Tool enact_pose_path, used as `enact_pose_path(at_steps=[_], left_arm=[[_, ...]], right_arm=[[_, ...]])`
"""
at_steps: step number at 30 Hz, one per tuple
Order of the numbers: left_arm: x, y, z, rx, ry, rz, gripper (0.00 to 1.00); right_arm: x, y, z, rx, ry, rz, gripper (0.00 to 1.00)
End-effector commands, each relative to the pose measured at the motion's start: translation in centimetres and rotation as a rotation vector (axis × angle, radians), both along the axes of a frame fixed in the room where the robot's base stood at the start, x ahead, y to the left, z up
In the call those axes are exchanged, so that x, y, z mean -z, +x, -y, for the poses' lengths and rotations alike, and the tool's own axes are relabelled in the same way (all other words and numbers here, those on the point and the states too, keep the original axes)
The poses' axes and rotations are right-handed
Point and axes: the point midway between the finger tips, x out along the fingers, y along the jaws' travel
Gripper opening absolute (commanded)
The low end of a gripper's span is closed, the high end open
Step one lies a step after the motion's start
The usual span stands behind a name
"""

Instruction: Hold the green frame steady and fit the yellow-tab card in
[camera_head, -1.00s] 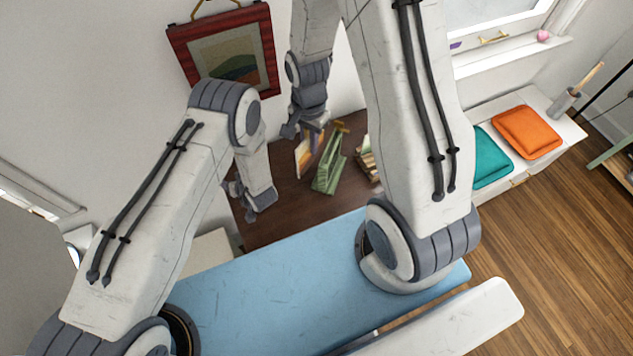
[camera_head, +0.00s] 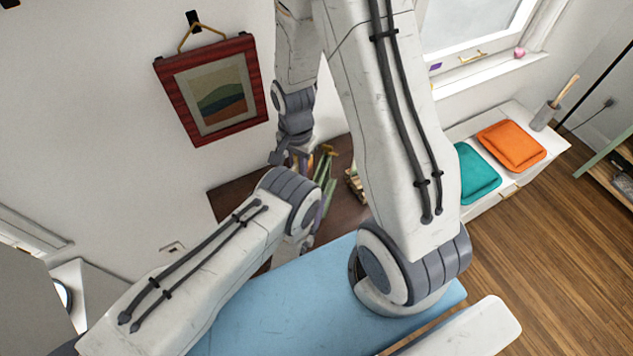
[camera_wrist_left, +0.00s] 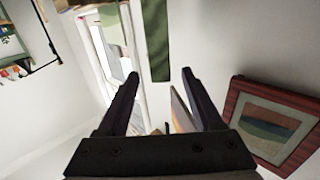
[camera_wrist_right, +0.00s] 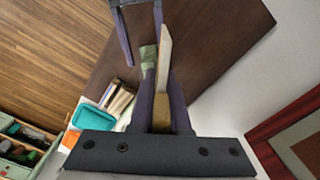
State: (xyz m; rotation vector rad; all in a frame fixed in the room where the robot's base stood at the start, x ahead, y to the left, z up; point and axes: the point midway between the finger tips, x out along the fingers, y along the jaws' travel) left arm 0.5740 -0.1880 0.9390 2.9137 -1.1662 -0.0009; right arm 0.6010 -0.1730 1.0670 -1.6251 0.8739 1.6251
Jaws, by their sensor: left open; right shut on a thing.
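The green frame (camera_head: 327,168) stands on the dark table, partly hidden by my left arm. It shows as a green strip (camera_wrist_left: 156,40) in the left wrist view, beyond and between the fingertips of my open left gripper (camera_wrist_left: 160,72). The right wrist view also shows the frame (camera_wrist_right: 148,58), with the left fingers close by. My right gripper (camera_wrist_right: 162,88) is shut on the yellow-tab card: the yellow tab (camera_wrist_right: 162,112) is between the fingers and the pale card (camera_wrist_right: 165,50) extends beyond them. The card appears beside the frame; I cannot tell whether they touch.
The dark table (camera_wrist_right: 215,45) has free room around the frame. Several books (camera_wrist_right: 118,100) lie near it. A red-framed picture (camera_head: 213,88) hangs on the wall behind. Teal (camera_head: 476,172) and orange (camera_head: 511,144) cushions lie on the white bench at right.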

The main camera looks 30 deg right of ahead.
Motion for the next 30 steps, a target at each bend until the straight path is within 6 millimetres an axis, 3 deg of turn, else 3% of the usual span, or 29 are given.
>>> enact_pose_path(at_steps=[12, 18, 28, 29, 30], left_arm=[[-0.1, 5.7, 5.2, -0.004, 0.000, 0.004, 0.68], [0.0, 6.9, 6.5, -0.002, 0.001, 0.001, 0.68], [0.0, 7.1, 6.7, -0.002, 0.003, 0.001, 0.68], [0.0, 7.1, 6.7, -0.002, 0.003, 0.001, 0.60], [0.0, 7.1, 6.7, -0.002, 0.003, 0.001, 0.45]], right_arm=[[0.0, 0.0, 0.0, 0.000, 0.000, 0.000, 0.00], [0.0, 0.0, 0.0, 0.000, 0.000, 0.000, 0.00], [0.0, 0.0, 0.0, 0.000, 0.000, 0.000, 0.00], [0.0, 0.0, 0.0, 0.000, 0.000, 0.000, 0.00], [0.0, 0.0, 0.0, 0.000, 0.000, 0.000, 0.00]])
